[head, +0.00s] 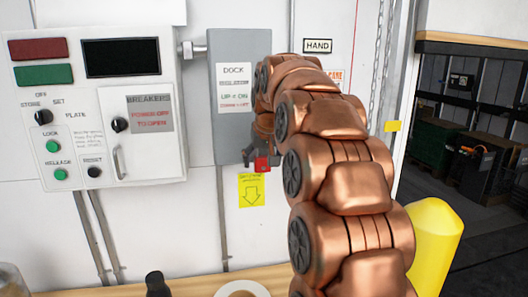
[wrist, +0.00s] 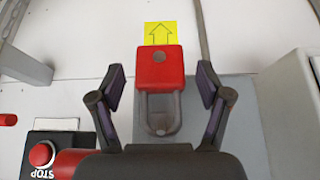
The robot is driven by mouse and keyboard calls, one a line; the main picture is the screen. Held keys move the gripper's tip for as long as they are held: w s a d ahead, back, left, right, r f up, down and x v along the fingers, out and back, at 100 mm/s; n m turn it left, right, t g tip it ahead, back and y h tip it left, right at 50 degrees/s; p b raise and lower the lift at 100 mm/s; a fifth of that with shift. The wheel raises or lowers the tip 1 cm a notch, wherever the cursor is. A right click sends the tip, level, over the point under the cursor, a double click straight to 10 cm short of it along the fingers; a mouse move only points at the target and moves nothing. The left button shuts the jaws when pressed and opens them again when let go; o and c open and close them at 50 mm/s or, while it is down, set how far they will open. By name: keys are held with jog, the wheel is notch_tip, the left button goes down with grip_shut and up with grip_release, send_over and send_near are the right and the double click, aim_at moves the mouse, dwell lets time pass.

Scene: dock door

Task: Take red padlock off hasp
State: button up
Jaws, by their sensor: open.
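The red padlock (wrist: 160,68) shows between my fingers in the wrist view, with its grey shackle running toward my palm. In the head view the padlock (head: 262,163) is at the lower edge of the grey dock box (head: 226,138), partly hidden by my gripper. My gripper (wrist: 160,72) is open, with one finger on each side of the padlock and a visible gap on both sides. In the head view my gripper (head: 254,157) is mostly hidden behind my arm. I cannot clearly make out the hasp at the shackle.
A white control panel (head: 170,165) with a handle and buttons stands left of the dock box. A yellow arrow label (head: 251,190) is on the wall below the padlock. A red stop button (wrist: 41,154) shows at lower left in the wrist view. A yellow post (head: 437,240) stands right.

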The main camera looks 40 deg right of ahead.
jog(key=shift+f, duration=0.15)
jog(key=shift+c, duration=0.4)
jog(key=c, duration=1.2)
jog(key=shift+w+r, duration=0.1)
jog(key=shift+r, duration=0.65)
jog(key=s+a+b, duration=0.4)
jog(key=s+a, duration=0.1)
jog(key=s, duration=0.8)
jog(key=shift+a+b, duration=0.2)
jog(key=shift+b, duration=0.2)
dwell(1.5)
